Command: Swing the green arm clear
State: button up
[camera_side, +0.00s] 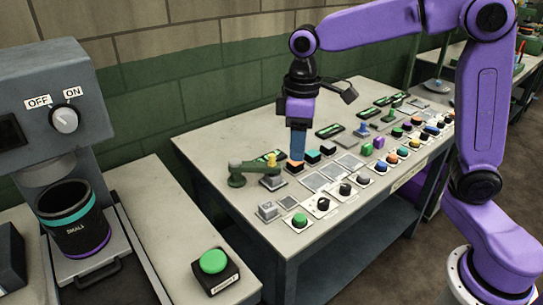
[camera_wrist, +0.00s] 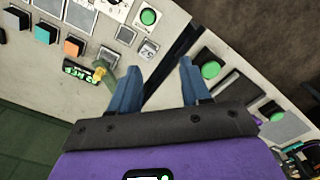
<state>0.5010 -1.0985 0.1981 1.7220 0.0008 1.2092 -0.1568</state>
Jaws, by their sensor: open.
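The green arm (camera_side: 240,176) is a short dark green lever near the left end of the long panel table in the side view. It lies roughly level, with a rounded knob at its left end, by a small post (camera_side: 272,182). In the wrist view the green arm (camera_wrist: 105,79) shows left of my fingers, partly hidden by the left one. My gripper (camera_side: 297,155) points down just right of the green arm, apart from it, near an orange button. In the wrist view my gripper (camera_wrist: 158,70) has its blue fingers spread with nothing between them.
A black label (camera_side: 262,160) sits behind the green arm. A green button (camera_side: 213,262) and a grey machine with a cup (camera_side: 75,238) stand left, across a gap.

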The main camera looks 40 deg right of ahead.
jog(key=w+d+m, duration=0.2)
jog(key=w, duration=0.8)
jog(key=m, duration=0.1)
send_over(272, 155)
notch_tip(272, 155, down, 17)
grip_shut()
